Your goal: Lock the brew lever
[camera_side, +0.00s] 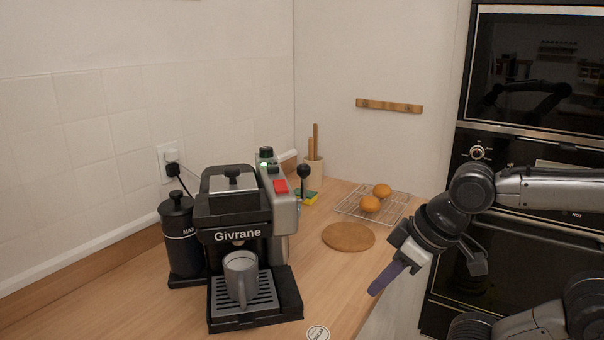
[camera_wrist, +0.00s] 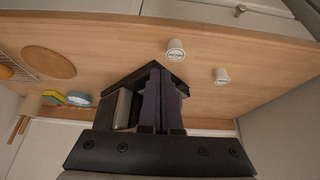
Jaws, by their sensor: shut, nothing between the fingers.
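The coffee machine (camera_side: 235,200), marked Givrane, stands on the wooden counter with a grey mug (camera_side: 241,275) on its drip tray. A lever with a black ball knob (camera_side: 303,171) stands upright at the machine's right side, beside a red part (camera_side: 280,187). I take this to be the brew lever; its lower end is hard to make out. My gripper (camera_side: 384,280) is shut and empty, right of the machine and apart from the lever, its purple fingers pointing down-left. In the wrist view my fingers (camera_wrist: 158,88) are together; a dark shape around them is unclear.
A round cork mat (camera_side: 348,237) and a wire rack (camera_side: 352,207) with buns lie behind. A black canister (camera_side: 179,237) stands left of the machine. White capsules (camera_wrist: 175,50) sit on the counter. The oven wall (camera_side: 535,180) is at right. Open space separates gripper and machine.

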